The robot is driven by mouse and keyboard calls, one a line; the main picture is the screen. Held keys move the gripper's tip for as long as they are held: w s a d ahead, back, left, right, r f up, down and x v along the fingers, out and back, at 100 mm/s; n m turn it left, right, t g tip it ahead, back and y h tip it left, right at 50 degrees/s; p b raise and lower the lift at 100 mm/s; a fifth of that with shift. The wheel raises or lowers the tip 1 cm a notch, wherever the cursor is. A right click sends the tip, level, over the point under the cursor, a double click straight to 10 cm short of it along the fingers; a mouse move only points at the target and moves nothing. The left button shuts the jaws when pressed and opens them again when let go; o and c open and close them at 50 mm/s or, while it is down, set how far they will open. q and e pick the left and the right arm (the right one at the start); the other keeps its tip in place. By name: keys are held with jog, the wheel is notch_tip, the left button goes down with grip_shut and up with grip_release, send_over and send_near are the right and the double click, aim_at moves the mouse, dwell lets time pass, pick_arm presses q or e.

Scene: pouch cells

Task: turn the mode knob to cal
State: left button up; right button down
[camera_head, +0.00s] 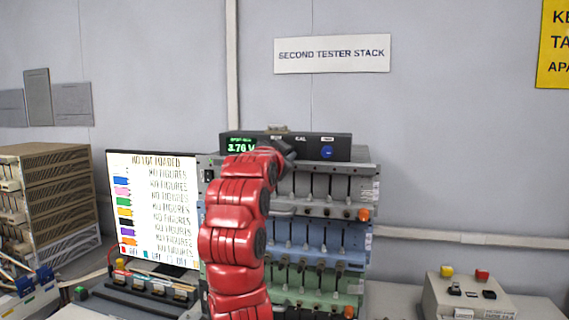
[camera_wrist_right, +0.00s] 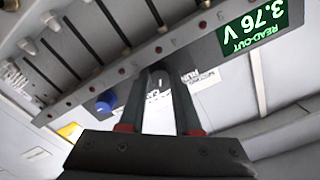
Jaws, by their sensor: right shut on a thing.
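The tester's dark top unit (camera_head: 343,148) carries a green read-out (camera_head: 241,145) showing 3.76 V, also seen upside down in the right wrist view (camera_wrist_right: 252,27). RUN and CAL labels (camera_head: 300,138) are printed along its upper front. My right gripper (camera_head: 287,150) is at this front, just below the labels. In the right wrist view its two dark fingers (camera_wrist_right: 160,75) reach the panel, close together at the tips. They are shut on what appears to be the mode knob, which they hide; its pointing direction cannot be read. My left gripper is not in view.
A blue knob (camera_head: 327,152) sits to the right on the same unit. Rows of cell slots (camera_head: 330,187) lie below. A screen (camera_head: 155,208) stands left, brown racks (camera_head: 62,190) farther left. A box with yellow and red buttons (camera_head: 470,295) stands right.

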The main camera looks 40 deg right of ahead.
jog(key=shift+m+b, duration=0.5)
jog(key=shift+m, duration=0.7)
jog(key=c, duration=0.6)
grip_release()
jog(key=shift+f, duration=0.1)
